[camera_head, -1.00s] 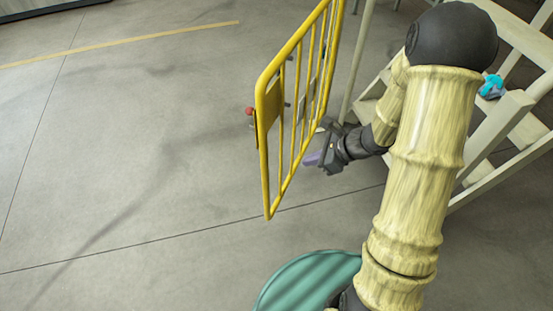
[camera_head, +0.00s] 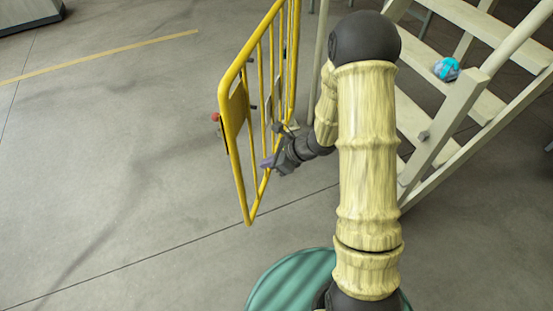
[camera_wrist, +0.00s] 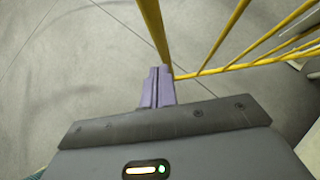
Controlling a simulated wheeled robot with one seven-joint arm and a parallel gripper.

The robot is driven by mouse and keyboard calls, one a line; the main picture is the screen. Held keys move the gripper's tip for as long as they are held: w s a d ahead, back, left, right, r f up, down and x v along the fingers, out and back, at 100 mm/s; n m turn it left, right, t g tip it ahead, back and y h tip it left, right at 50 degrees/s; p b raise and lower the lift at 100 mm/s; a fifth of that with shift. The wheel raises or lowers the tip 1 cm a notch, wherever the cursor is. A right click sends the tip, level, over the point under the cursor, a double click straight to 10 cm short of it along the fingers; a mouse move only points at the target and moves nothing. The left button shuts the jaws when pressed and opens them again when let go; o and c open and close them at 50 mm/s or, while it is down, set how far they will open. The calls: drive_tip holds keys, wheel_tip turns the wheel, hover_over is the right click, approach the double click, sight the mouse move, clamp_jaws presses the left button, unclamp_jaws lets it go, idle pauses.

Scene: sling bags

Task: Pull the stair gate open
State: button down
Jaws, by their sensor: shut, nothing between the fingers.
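The yellow stair gate (camera_head: 259,84) stands swung out from the stairs, left of my arm in the head view. It has upright bars, a plate near its free edge and a red knob (camera_head: 216,117) on its far side. My gripper (camera_head: 268,163) is at the stair side of the gate, close to its lower bars. In the wrist view my gripper's purple fingers (camera_wrist: 157,88) are shut together and empty, beside a yellow gate bar (camera_wrist: 155,35). I cannot tell whether they touch the bar.
The pale stairs (camera_head: 478,105) rise on the right, with a blue and grey object (camera_head: 446,69) on a step. A yellow line (camera_head: 110,54) crosses the floor at the upper left. The grey floor left of the gate is clear.

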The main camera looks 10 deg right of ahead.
sight(240, 166)
drive_tip(key=shift+w+a+f, duration=0.4)
drive_tip(key=shift+w+a, duration=0.05)
drive_tip(key=shift+a, duration=0.5)
drive_tip(key=shift+w+a+f, duration=0.35)
drive_tip(key=shift+w+a, duration=0.05)
drive_tip(key=shift+a, duration=0.6)
drive_tip(key=shift+w+a+f, duration=0.4)
drive_tip(key=shift+w+a, duration=0.05)
drive_tip(key=shift+a, duration=0.5)
